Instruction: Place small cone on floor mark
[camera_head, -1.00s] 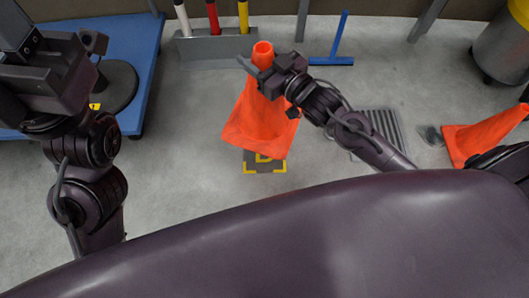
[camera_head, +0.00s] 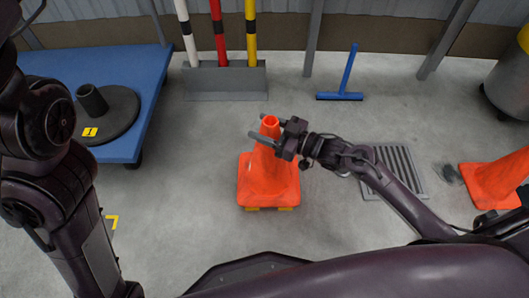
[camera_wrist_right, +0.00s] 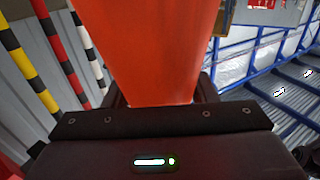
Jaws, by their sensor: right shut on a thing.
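The small orange cone (camera_head: 268,176) is upright over a floor mark (camera_head: 285,209). Only bits of the mark's yellow edge show at the cone's front; the base hides the rest. I cannot tell whether the base touches the floor or hovers just above it. My right gripper (camera_head: 264,127) is shut on the cone near its top, with a finger on each side. The right wrist view shows the orange cone body (camera_wrist_right: 150,50) between the fingers. My left arm is at the left; its gripper is mostly out of frame, with jaws not readable.
Another orange cone (camera_head: 493,180) stands at the right by a floor grate (camera_head: 395,172). A blue platform (camera_head: 135,65) with a black round base is at the left. A post rack (camera_head: 222,83) and a blue squeegee (camera_head: 340,95) are behind. Another yellow-cornered mark (camera_head: 112,221) is partly hidden by my left arm.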

